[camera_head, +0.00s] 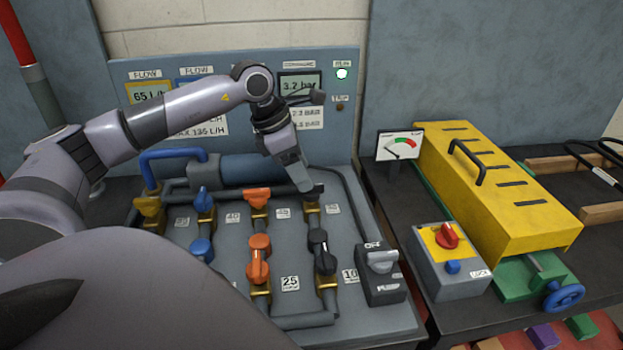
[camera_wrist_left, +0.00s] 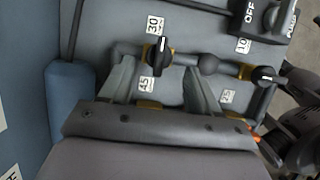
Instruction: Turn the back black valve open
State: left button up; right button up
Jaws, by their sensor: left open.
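The back black valve (camera_head: 314,191) sits at the back of the right-hand pipe, partly hidden by my left gripper (camera_head: 303,188). In the left wrist view the same back black valve (camera_wrist_left: 160,51) shows its dark handle with a white line, between the "30" and "45" labels. There my left gripper (camera_wrist_left: 158,72) is open, with one finger on either side of the valve; I cannot tell whether they touch it. The front black valve (camera_head: 321,251) stands nearer on the same pipe; it also shows in the left wrist view (camera_wrist_left: 263,75). My right gripper does not show.
Orange valves (camera_head: 258,258) and blue valves (camera_head: 202,200) stand left of the black ones. A grey switch box (camera_head: 381,285) stands at the front right. A gauge panel (camera_head: 345,120) rises behind. A yellow-covered machine (camera_head: 500,190) and a red-knob box (camera_head: 455,280) are further right.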

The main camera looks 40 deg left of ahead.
pick_arm(q)
jog(key=shift+x, duration=2)
jog(key=c, duration=1)
